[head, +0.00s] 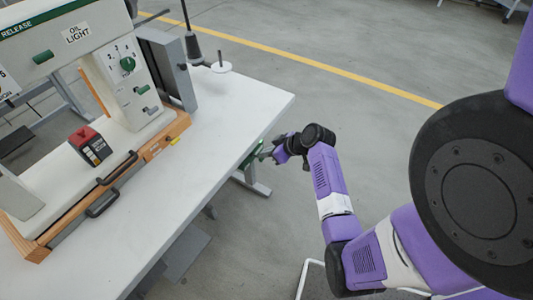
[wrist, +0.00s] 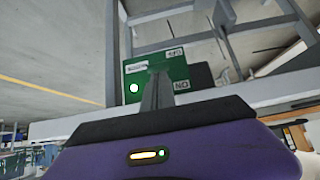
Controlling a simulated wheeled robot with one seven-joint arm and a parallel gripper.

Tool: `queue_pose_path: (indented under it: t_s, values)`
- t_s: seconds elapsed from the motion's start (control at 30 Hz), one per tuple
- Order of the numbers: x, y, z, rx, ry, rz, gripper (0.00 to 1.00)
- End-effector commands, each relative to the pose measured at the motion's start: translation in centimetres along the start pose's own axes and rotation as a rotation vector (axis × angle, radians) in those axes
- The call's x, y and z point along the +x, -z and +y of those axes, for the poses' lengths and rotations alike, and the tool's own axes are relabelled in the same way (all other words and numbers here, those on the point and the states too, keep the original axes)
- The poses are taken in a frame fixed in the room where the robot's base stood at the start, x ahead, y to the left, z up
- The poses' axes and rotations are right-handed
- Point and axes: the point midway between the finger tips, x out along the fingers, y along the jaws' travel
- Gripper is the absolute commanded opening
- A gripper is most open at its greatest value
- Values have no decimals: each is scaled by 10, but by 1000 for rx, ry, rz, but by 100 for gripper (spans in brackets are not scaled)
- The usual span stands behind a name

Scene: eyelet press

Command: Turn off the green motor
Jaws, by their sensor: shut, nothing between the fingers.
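The green motor switch box (head: 252,157) is under the edge of the white table, beside my gripper (head: 264,154) in the head view. In the wrist view the green box (wrist: 135,76) fills the middle, with a white round spot (wrist: 133,88) at its left. A small label that seems to read OFF (wrist: 175,54) is at its upper right, and an ON label (wrist: 182,85), seen upside down, is at its lower right. My gripper (wrist: 158,73) is shut and empty, its fingers in front of the box, hiding its middle. I cannot tell whether they touch it.
The white table (head: 220,110) carries the eyelet press (head: 125,75) with a red-topped block (head: 88,144) on it. Grey table legs and frame bars (wrist: 205,30) lie close around the box. Open floor is to the right of the table, with a yellow line (head: 330,70).

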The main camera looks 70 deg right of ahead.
Motion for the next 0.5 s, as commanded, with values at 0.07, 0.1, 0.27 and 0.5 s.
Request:
queue_pose_path:
  t_s: [0.07, 0.1, 0.27, 0.5]
  values:
    - [2, -4, 0, 0, -1, 18, 0]
    - [2, -4, 0, 0, -1, 24, 0]
    - [2, -5, 0, 1, 0, 41, 0]
    - [4, -11, 0, 1, 0, 82, 0]
